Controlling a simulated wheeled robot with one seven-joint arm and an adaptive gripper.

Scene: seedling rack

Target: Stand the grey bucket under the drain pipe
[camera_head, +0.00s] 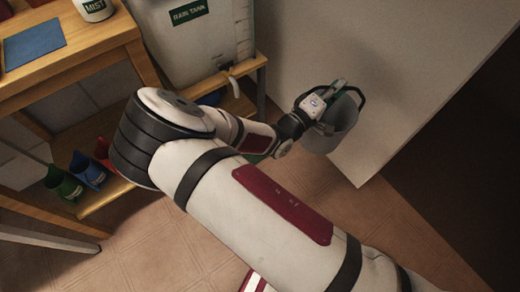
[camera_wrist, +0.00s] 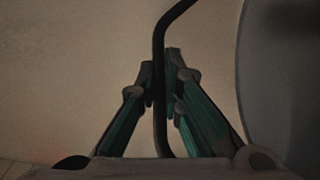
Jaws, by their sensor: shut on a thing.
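The grey bucket (camera_head: 333,132) hangs in the air at the right of the head view, in front of a pale panel. My gripper (camera_head: 342,92) is above it, shut on its black handle. In the wrist view, my gripper's green-sided fingers (camera_wrist: 160,92) close around the handle (camera_wrist: 160,45), and the grey bucket wall (camera_wrist: 255,75) fills the right edge. A short pale spout (camera_head: 232,83) sticks out low on the rain tank, left of the bucket. I cannot tell for certain whether this is the drain pipe.
The rain tank (camera_head: 200,40) stands on a wooden shelf (camera_head: 246,66). Green, blue and red containers (camera_head: 88,170) sit on a low shelf at left. The pale panel (camera_head: 400,70) stands close to the bucket. My arm hides much floor.

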